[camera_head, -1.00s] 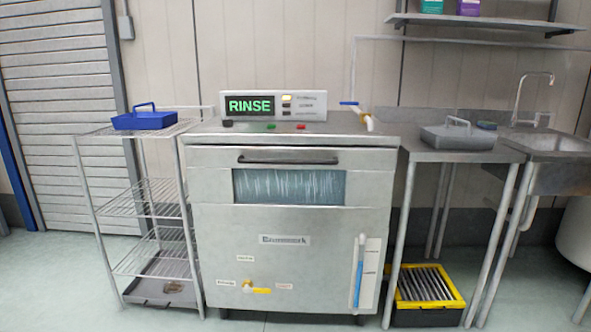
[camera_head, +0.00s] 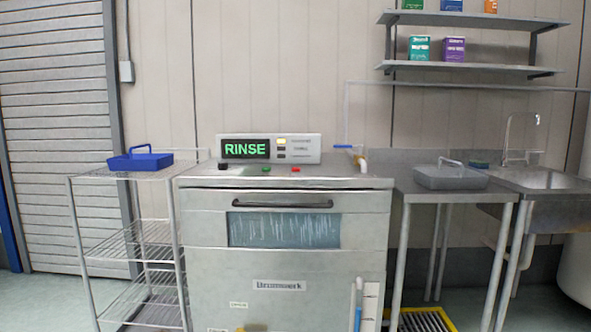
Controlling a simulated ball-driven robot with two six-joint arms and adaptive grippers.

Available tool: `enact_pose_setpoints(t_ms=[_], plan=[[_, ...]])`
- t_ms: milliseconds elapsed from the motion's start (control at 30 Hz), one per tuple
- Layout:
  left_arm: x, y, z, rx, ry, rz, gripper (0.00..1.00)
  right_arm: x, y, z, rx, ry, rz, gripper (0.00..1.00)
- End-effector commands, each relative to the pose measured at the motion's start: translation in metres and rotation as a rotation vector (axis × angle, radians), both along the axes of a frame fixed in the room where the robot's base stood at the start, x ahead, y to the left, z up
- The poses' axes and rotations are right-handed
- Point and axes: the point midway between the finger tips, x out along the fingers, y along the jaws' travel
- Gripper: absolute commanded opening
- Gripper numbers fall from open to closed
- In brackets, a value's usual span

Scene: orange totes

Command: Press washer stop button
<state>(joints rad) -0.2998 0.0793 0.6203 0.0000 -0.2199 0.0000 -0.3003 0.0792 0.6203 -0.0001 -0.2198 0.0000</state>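The washer (camera_head: 285,270) is a steel cabinet in the middle of the head view. Its display (camera_head: 246,149) reads RINSE in green, and water streaks show behind its window (camera_head: 284,230). On the front of its top are a black knob (camera_head: 223,166), a green button (camera_head: 266,170) and a red button (camera_head: 296,170). The red one looks like the stop button, though no label on it is readable. Neither of my grippers is in view.
A wire rack (camera_head: 140,243) with a blue caddy (camera_head: 140,161) stands left of the washer. A steel table (camera_head: 413,189) with a grey caddy (camera_head: 451,178) and a sink (camera_head: 540,179) are right. A blue-handled valve (camera_head: 347,148) stands behind the washer top. The floor in front is partly visible.

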Motion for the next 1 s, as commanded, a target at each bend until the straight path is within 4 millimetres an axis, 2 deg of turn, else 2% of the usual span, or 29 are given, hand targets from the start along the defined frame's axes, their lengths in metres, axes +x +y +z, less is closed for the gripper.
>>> enact_pose_setpoints(t_ms=[33, 167, 1000], plan=[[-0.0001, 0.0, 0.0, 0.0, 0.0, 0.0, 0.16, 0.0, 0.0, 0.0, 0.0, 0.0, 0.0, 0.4], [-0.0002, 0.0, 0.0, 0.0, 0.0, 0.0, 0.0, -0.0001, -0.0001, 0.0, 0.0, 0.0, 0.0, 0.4], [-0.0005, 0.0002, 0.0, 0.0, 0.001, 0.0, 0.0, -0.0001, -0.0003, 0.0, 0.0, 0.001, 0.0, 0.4]])
